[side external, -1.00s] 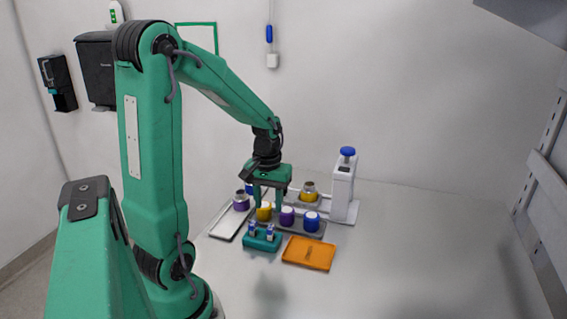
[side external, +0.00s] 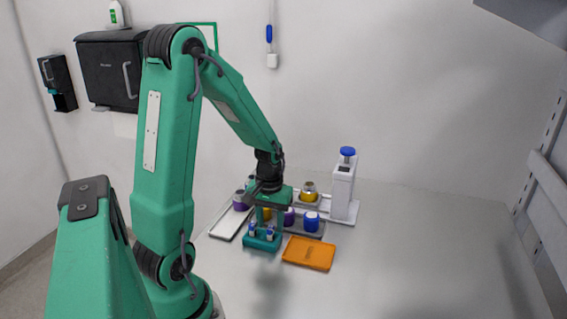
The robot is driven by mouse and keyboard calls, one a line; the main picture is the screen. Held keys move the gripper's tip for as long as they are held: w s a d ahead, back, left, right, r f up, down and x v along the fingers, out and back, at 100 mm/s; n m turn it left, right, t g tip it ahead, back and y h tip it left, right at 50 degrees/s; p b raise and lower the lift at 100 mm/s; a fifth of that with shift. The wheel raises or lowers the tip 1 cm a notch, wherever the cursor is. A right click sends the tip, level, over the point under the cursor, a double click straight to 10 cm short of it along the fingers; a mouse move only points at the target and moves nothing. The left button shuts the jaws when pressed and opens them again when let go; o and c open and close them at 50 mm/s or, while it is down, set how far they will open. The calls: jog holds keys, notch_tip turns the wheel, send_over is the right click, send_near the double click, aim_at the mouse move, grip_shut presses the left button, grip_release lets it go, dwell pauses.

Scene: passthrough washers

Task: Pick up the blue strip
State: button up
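A small teal holder (side external: 262,243) stands on the table, left of the orange tray. Two small blue-and-white upright pieces stand in it, a left one (side external: 252,230) and a right one (side external: 270,234). They are the nearest match for a blue strip, but they are too small to make out clearly. My gripper (side external: 269,228) points down just above and behind the holder. Its two fingers are apart, and I see nothing held between them. Whether a finger touches either piece I cannot tell.
An orange tray (side external: 308,254) lies to the right. Behind are a blue jar (side external: 311,222), a purple jar (side external: 289,215) and a partly hidden yellow jar. A white device with a blue knob (side external: 346,176) stands at the back. The table's right side is clear.

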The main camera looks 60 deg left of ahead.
jog(key=shift+f, duration=0.8)
grip_shut()
